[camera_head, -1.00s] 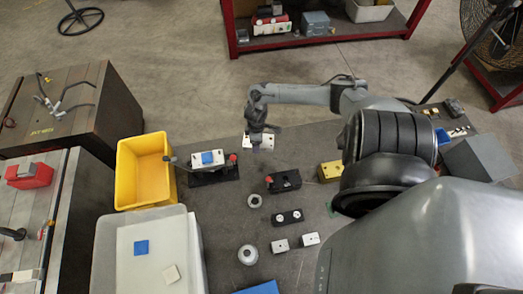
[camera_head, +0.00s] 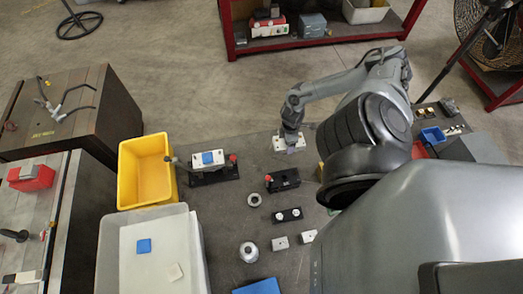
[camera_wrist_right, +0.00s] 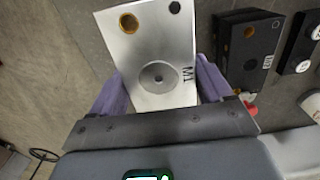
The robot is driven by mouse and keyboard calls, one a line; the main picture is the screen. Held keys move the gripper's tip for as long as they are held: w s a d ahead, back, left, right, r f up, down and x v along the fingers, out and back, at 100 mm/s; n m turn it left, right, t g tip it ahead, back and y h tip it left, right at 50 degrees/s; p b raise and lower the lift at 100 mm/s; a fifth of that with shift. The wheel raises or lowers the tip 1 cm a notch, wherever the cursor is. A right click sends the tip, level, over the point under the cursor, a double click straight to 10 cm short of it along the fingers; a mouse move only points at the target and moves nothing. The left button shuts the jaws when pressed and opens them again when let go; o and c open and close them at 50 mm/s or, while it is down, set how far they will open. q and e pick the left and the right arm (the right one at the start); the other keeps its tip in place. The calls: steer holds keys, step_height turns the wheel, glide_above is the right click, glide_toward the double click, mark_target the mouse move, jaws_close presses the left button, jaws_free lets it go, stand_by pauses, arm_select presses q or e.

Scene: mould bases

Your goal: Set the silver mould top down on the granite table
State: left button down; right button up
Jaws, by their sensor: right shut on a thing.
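The silver mould top (camera_wrist_right: 158,55) is a flat metal block marked M1, with a brass-ringed hole and a round central recess. In the right wrist view it sits between the purple fingers of my right gripper (camera_wrist_right: 160,95), which is shut on it. In the head view the right gripper (camera_head: 291,148) holds the mould top (camera_head: 282,143) over the far part of the granite table (camera_head: 262,175). I cannot tell whether the block touches the table. My left gripper is not in view.
A black mould base (camera_head: 282,180) lies nearer on the table and also shows in the wrist view (camera_wrist_right: 250,50). A black fixture with a silver block (camera_head: 210,160) stands to the left, beside a yellow bin (camera_head: 146,170). Metal rings and small blocks lie nearer.

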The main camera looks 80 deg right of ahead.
steer(key=shift+s+d+r, duration=0.1)
steer(key=shift+s+r, duration=0.15)
steer(key=shift+s, duration=0.1)
steer(key=shift+w+d+f+b, duration=0.25)
steer(key=shift+w+b, duration=0.1)
steer(key=shift+b, duration=0.1)
steer(key=w+f+b, duration=0.2)
steer(key=w, duration=0.1)
steer(key=w+d+f+b, duration=0.1)
steer(key=w+f+b, duration=0.1)
steer(key=w, duration=0.2)
steer(key=w+d+f+b, duration=0.1)
steer(key=w+f+b, duration=0.1)
steer(key=w, duration=0.1)
steer(key=shift+w+f+b, duration=0.15)
steer(key=shift+w+b, duration=0.1)
steer(key=shift+b, duration=0.1)
steer(key=shift+f+b, duration=0.8)
steer(key=shift+f, duration=1.15)
steer(key=shift+f, duration=0.15)
steer(key=o, duration=1.7)
